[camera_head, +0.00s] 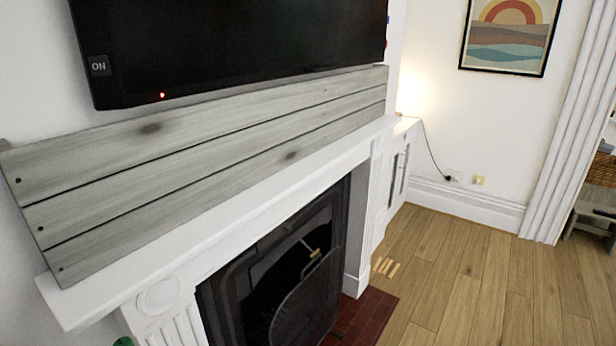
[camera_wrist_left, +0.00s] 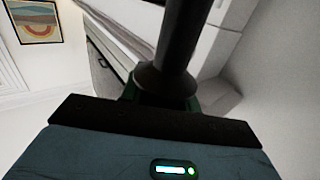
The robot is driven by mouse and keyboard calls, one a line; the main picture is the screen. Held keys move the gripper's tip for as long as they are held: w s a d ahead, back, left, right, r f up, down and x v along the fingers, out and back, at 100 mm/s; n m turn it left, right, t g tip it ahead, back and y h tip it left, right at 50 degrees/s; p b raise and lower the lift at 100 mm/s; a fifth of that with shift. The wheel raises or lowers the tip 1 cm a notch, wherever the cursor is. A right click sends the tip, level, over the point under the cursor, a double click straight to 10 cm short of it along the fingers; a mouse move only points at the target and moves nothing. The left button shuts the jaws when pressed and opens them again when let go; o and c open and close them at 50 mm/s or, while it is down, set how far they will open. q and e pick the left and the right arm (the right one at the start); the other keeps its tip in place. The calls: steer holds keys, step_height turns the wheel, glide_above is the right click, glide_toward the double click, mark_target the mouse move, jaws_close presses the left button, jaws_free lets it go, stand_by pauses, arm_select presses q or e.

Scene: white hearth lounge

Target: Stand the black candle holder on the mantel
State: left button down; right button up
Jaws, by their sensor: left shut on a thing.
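The black candle holder (camera_wrist_left: 178,45) shows in the left wrist view as a dark stem widening to a flared part close to the camera. My left gripper (camera_wrist_left: 163,97), with green fingers, is shut around it at this flared part. Its far end runs out of the top of the view. The white mantel (camera_head: 225,205) crosses the head view from lower left to upper right, and its visible top is bare. A small green piece shows at the bottom left edge of the head view, below the mantel's near end; I cannot tell exactly what it is. My right gripper is in neither view.
Grey wooden planks (camera_head: 200,165) stand behind the mantel, under a black television (camera_head: 240,45). The dark fireplace (camera_head: 290,270) opens below. A white cabinet (camera_head: 398,165) stands beyond the far end. The wooden floor (camera_head: 480,270) at right is largely clear.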

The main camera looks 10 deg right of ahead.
arm_select(q)
steer(key=w+d+r+m+g+h+b, duration=0.1)
steer(key=w+d+r+m+h, duration=0.1)
steer(key=r, duration=0.6)
steer(key=w+d+r+m+g+h+b, duration=0.1)
steer(key=w+r+h, duration=0.3)
steer(key=r, duration=0.5)
steer(key=w+d+r+m+g+h+b, duration=0.1)
steer(key=w+d+r+m+h, duration=0.2)
steer(key=r, duration=0.6)
steer(key=shift+w+d+m+h, duration=0.4)
steer(key=shift+w+d+h, duration=0.1)
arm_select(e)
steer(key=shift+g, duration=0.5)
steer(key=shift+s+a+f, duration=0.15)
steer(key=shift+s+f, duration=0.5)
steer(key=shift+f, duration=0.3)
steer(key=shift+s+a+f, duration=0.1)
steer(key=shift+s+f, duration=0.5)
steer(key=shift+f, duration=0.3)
arm_select(q)
steer(key=shift+a, duration=0.1)
